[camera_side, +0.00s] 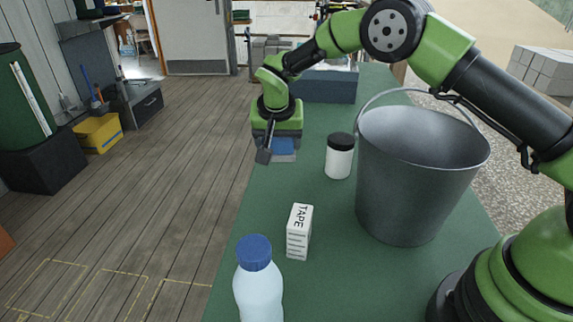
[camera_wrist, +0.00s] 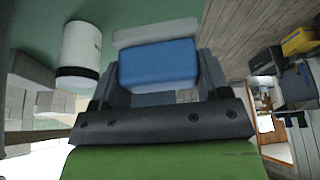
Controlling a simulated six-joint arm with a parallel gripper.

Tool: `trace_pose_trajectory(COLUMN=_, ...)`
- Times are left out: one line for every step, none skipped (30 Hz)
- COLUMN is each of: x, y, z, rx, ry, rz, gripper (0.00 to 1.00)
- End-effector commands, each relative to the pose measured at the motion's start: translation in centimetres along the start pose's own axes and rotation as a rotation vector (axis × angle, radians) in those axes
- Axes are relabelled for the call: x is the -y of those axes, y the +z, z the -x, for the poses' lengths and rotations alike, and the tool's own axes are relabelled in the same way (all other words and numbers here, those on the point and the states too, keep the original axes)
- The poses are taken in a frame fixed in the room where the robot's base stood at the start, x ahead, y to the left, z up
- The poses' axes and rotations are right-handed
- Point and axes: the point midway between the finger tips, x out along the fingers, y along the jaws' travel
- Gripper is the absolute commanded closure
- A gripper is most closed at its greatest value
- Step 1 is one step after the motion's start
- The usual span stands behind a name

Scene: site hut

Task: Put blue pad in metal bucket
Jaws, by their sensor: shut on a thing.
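The blue pad (camera_side: 284,145) is at the far left part of the green table, and it also shows large in the wrist view (camera_wrist: 158,64). My gripper (camera_side: 278,151) points down and is shut on the pad, one finger on each side in the wrist view (camera_wrist: 160,74). A pale grey flat piece (camera_wrist: 155,32) lies beside or under the pad; I cannot tell whether the pad touches it. The metal bucket (camera_side: 408,190) stands upright on the right of the table, with its wire handle raised. Its visible inside looks empty; its bottom is hidden.
A white jar with a black lid (camera_side: 339,157) stands between my gripper and the bucket, and shows in the wrist view (camera_wrist: 82,48). A tape box (camera_side: 299,231) and a blue-capped bottle (camera_side: 257,281) stand nearer. A blue-grey box (camera_side: 325,86) is behind. The table's left edge is close.

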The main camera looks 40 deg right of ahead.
Motion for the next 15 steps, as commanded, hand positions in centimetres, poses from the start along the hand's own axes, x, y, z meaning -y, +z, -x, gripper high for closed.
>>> trace_pose_trajectory(x=-0.1, y=-0.4, z=0.9, rx=-0.002, ry=-0.005, rz=0.003, gripper=0.53)
trace_pose_trajectory(x=-0.2, y=-0.5, z=1.4, rx=-0.001, ry=-0.007, rz=0.008, gripper=0.53)
trace_pose_trajectory(x=-0.5, y=-0.7, z=2.2, rx=0.001, ry=-0.01, rz=0.016, gripper=0.53)
trace_pose_trajectory(x=-0.7, y=-0.8, z=2.9, rx=0.002, ry=-0.014, rz=0.025, gripper=0.53)
trace_pose_trajectory(x=-1.0, y=-1.0, z=3.7, rx=0.003, ry=-0.019, rz=0.036, gripper=0.53)
trace_pose_trajectory(x=-1.5, y=-1.1, z=4.7, rx=0.005, ry=-0.025, rz=0.053, gripper=0.53)
trace_pose_trajectory(x=-1.9, y=-1.2, z=5.6, rx=0.006, ry=-0.032, rz=0.067, gripper=0.53)
trace_pose_trajectory(x=-2.3, y=-1.3, z=6.5, rx=0.007, ry=-0.039, rz=0.083, gripper=0.53)
trace_pose_trajectory(x=-3.0, y=-1.3, z=7.8, rx=0.008, ry=-0.047, rz=0.106, gripper=0.53)
trace_pose_trajectory(x=-3.5, y=-1.2, z=8.7, rx=0.009, ry=-0.055, rz=0.123, gripper=0.53)
trace_pose_trajectory(x=-4.1, y=-1.2, z=9.7, rx=0.01, ry=-0.062, rz=0.141, gripper=0.53)
trace_pose_trajectory(x=-4.9, y=-1.0, z=10.9, rx=0.01, ry=-0.071, rz=0.163, gripper=0.53)
trace_pose_trajectory(x=-5.5, y=-0.8, z=11.7, rx=0.011, ry=-0.078, rz=0.18, gripper=0.53)
trace_pose_trajectory(x=-6.1, y=-0.7, z=12.5, rx=0.01, ry=-0.085, rz=0.198, gripper=0.53)
trace_pose_trajectory(x=-6.9, y=-0.4, z=13.6, rx=0.009, ry=-0.095, rz=0.219, gripper=0.53)
